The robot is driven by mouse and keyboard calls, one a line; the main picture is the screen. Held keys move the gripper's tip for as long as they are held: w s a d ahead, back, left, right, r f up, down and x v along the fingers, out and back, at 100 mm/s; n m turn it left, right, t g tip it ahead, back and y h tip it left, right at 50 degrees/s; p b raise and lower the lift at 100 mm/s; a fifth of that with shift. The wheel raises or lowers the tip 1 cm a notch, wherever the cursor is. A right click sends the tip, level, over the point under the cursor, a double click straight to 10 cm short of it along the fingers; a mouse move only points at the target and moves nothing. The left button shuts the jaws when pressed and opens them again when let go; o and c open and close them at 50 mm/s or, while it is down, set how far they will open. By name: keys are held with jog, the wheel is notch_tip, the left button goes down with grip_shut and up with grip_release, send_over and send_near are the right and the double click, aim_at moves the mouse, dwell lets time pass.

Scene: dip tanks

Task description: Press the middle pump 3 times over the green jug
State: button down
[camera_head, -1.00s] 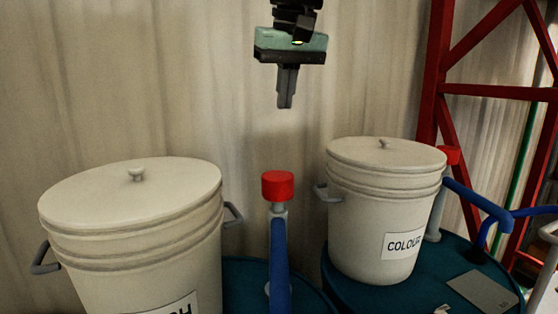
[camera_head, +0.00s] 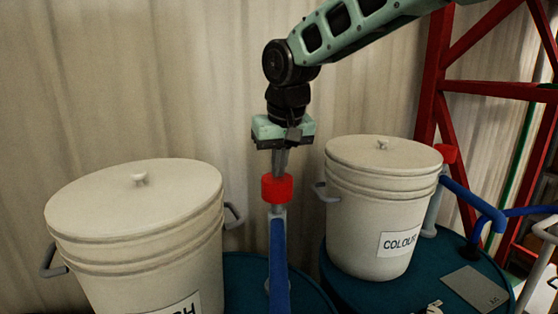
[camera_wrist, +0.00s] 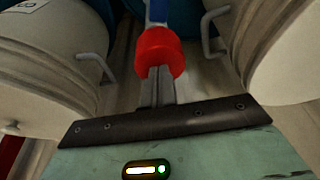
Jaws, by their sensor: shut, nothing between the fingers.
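A pump with a red cap (camera_head: 277,188) and a blue spout (camera_head: 278,256) stands between the two lidded buckets. My gripper (camera_head: 279,172) is shut and empty, pointing down, with its fingertips at the top of the red cap. In the wrist view the red cap (camera_wrist: 160,52) sits right at the fingertips; whether they press on it I cannot tell. A second pump with a red cap (camera_head: 446,153) and a blue spout (camera_head: 473,203) stands at the right, behind the right bucket. No green jug shows in either view.
A large cream bucket (camera_head: 140,235) stands at the left and a cream bucket labelled COLOUR (camera_head: 370,225) at the right, close to the pump. Both have side handles. Teal drum tops (camera_head: 345,285) lie below. A red rack (camera_head: 432,90) stands at the right.

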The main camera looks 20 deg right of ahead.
aim_at(280, 180)
jog(key=shift+f, duration=0.1)
jog(key=shift+s+f+b, duration=0.1)
jog(key=shift+f+b, duration=1.25)
jog(key=shift+f, duration=0.45)
notch_tip(280, 180, up, 5)
jog(key=p, duration=0.4)
jog(key=shift+p, duration=0.3)
jog(key=b+v, duration=0.3)
jog(key=v, duration=0.6)
jog(key=shift+r+b, duration=0.25)
jog(key=shift+b, duration=0.05)
